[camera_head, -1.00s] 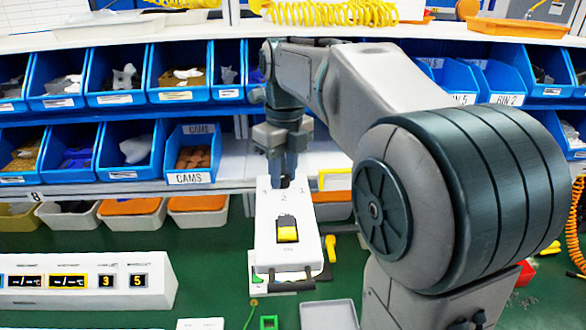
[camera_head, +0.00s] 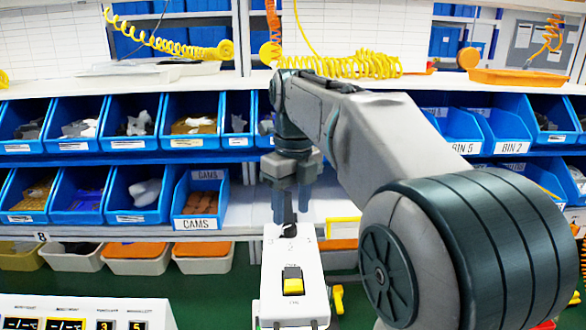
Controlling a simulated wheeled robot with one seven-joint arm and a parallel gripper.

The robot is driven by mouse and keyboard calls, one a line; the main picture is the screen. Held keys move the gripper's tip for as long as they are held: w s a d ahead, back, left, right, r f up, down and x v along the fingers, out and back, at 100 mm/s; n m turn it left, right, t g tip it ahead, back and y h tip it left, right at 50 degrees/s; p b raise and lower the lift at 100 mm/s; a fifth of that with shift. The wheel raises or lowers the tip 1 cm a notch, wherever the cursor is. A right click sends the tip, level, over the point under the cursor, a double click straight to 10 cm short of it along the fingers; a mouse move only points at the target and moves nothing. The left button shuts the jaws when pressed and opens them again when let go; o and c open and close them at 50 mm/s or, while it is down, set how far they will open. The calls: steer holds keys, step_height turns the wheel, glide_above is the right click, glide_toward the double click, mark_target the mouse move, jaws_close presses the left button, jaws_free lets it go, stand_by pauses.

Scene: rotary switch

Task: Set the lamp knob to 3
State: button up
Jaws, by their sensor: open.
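A white box (camera_head: 292,270) stands upright-looking at the lower middle, with a black-and-yellow rocker switch (camera_head: 293,281) on its face. A small black knob (camera_head: 289,228) with an upright lever sits at its top edge. My gripper (camera_head: 292,207) is open and points down just above the box. Its two fingers are spread to the left and right of the knob's lever, with a gap showing; I cannot tell if either touches it.
Blue bins (camera_head: 200,195) fill the shelves behind. A white panel with digit displays (camera_head: 85,315) is at the lower left. A yellow-handled item (camera_head: 338,298) lies right of the box. My arm covers much of the right side.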

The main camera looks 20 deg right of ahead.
mark_target(292, 226)
step_height(292, 226, up, 10)
stand_by(0.4)
